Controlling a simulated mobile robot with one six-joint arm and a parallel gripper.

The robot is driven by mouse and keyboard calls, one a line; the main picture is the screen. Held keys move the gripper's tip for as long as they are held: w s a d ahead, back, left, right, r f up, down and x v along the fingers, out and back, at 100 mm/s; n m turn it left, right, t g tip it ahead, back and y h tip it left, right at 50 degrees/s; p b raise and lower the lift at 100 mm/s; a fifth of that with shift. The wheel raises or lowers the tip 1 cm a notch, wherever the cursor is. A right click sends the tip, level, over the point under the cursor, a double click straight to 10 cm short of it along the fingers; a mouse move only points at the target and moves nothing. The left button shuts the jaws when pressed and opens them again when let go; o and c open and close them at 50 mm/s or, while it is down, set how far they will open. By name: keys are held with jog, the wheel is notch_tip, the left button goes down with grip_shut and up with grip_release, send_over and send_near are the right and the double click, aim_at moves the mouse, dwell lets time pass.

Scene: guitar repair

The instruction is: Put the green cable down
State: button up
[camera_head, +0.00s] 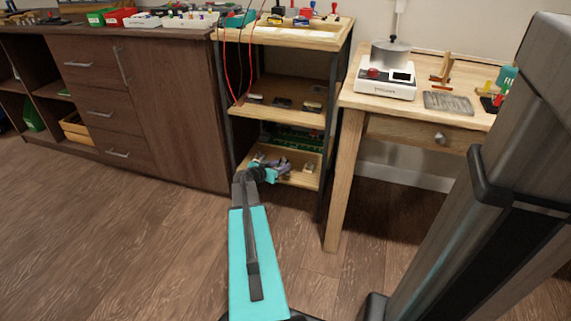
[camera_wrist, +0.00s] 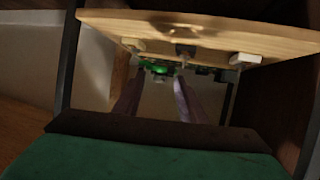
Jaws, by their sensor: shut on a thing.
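My gripper (camera_head: 272,167) is at the lowest shelf (camera_head: 303,181) of the open rack, in front of and partly over it. In the wrist view its two fingers (camera_wrist: 160,76) point toward the shelf with a bright green piece, the green cable (camera_wrist: 158,68), at their tips. The gripper is shut on it. The cable is small and dark-edged here, and its full shape and ends do not show. In the head view the gripper and wrist hide it. I cannot tell whether the cable touches the shelf.
Small pale and dark parts, including a white block (camera_wrist: 245,58), lie on the shelf beside the gripper. A green board (camera_head: 298,136) is above it. Red cables (camera_head: 237,70) hang at the rack's left. A wooden table (camera_head: 350,125) and dark cabinet (camera_head: 165,115) flank the rack.

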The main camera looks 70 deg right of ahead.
jog(key=w+a+r+n+t+y, duration=0.1)
jog(key=w+a+r+n+t, duration=0.4)
jog(key=w+a, duration=0.7)
jog(key=w+a+r+n+t+y, duration=0.1)
jog(key=w+a+r+n+t, duration=0.1)
jog(key=w+a+r, duration=0.65)
jog(key=w+a+r+n+t+y, duration=0.1)
jog(key=w+a+r+n+t, duration=0.25)
jog(key=w+a, duration=1.05)
jog(key=w+a+r+n+t+y, duration=0.2)
jog(key=a+r, duration=0.4)
jog(key=a, duration=0.7)
jog(key=w+a+r+n+t+y, duration=0.2)
jog(key=w+a+r+n+y, duration=0.2)
jog(key=a, duration=1)
jog(key=w+a+r+n+t+y, duration=0.2)
jog(key=w+a+r+n+y, duration=0.2)
jog(key=a, duration=1)
notch_tip(320, 180, up, 4)
jog(key=w, duration=0.2)
jog(key=shift+w+a, duration=0.2)
jog(key=shift+w, duration=0.15)
jog(key=shift+a, duration=0.1)
